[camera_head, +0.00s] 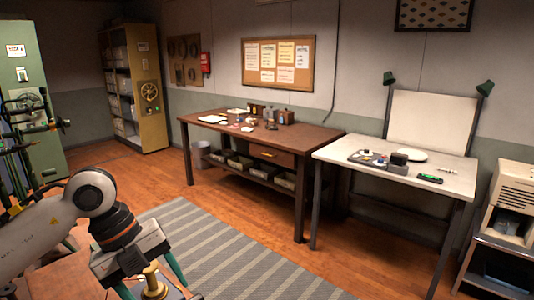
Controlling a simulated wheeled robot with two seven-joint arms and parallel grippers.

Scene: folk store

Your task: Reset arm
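My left arm comes in from the lower left, and my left gripper (158,286) points down at the bottom edge of the head view. Its two teal fingers are spread apart. A brass object (152,281) with a narrow stem and a wider lower part shows between them, with a visible gap to the right finger. The finger ends are partly cut off by the frame, and the lower part of the brass object is hard to make out. A brown wooden surface (75,275) lies below the arm. My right gripper is not in view.
A dark wooden workbench (315,138) with small items stands at the back wall. A white-topped table (450,180) with a tray is to its right, beside a cream cabinet (515,190). A striped grey rug (235,265) covers open floor. Green and yellow cabinets stand left.

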